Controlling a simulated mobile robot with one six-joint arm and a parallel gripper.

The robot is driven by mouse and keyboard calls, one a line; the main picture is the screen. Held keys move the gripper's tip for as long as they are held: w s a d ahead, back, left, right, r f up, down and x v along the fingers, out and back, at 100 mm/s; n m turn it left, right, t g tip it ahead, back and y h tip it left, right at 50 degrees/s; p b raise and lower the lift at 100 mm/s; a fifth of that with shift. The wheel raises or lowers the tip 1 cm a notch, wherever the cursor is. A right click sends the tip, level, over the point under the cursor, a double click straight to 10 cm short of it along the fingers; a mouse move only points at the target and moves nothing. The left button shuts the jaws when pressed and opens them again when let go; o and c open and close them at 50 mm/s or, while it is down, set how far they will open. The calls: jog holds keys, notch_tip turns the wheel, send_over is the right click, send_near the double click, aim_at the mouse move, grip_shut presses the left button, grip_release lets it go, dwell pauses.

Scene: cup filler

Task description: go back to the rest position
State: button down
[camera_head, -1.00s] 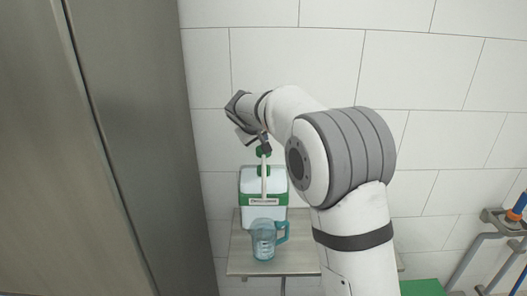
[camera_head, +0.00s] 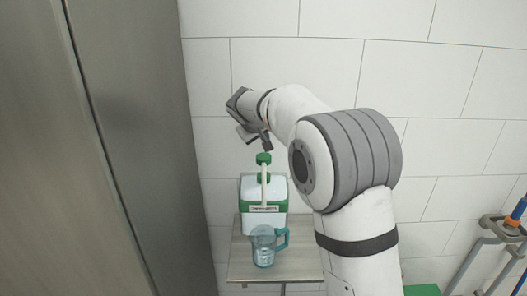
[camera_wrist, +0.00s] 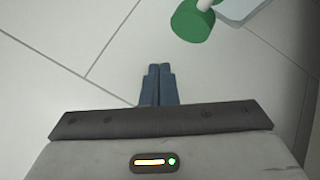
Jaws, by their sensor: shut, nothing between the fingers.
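My gripper (camera_head: 266,143) is shut and empty in the head view. It is just above the green pump top (camera_head: 264,158) of a white and green dispenser, with a small gap between them. In the wrist view my gripper (camera_wrist: 160,68) shows its two blue-grey fingertips together against the wall, and the green pump top (camera_wrist: 192,22) is beyond them at upper right. The dispenser (camera_head: 277,190) stands upright on a small shelf. A clear teal jug (camera_head: 263,248) stands in front of it, under the thin white spout.
The shelf (camera_head: 240,265) is small, with a bare front edge. A tall metal cabinet (camera_head: 140,130) is close at left. A white tiled wall (camera_head: 300,65) is behind. A metal-framed rack (camera_head: 500,222) with a blue and orange item is at far right.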

jog(key=s+d+m+g, duration=0.1)
jog(key=s+d+g, duration=0.1)
jog(key=s+d, duration=0.65)
jog(key=s+d+m+g, duration=0.15)
jog(key=s+d, duration=0.25)
jog(key=s, duration=0.9)
jog(key=s+d+f+m+g+y, duration=0.1)
jog(key=s+f, duration=0.3)
jog(key=s, duration=0.6)
jog(key=s+d+f+m+g+y, duration=0.1)
jog(key=s+f, duration=0.3)
jog(key=s, duration=0.7)
jog(key=shift+s+d+f+m+y, duration=0.15)
jog(key=shift+s+d+m+y, duration=0.15)
jog(key=shift+m+y, duration=0.1)
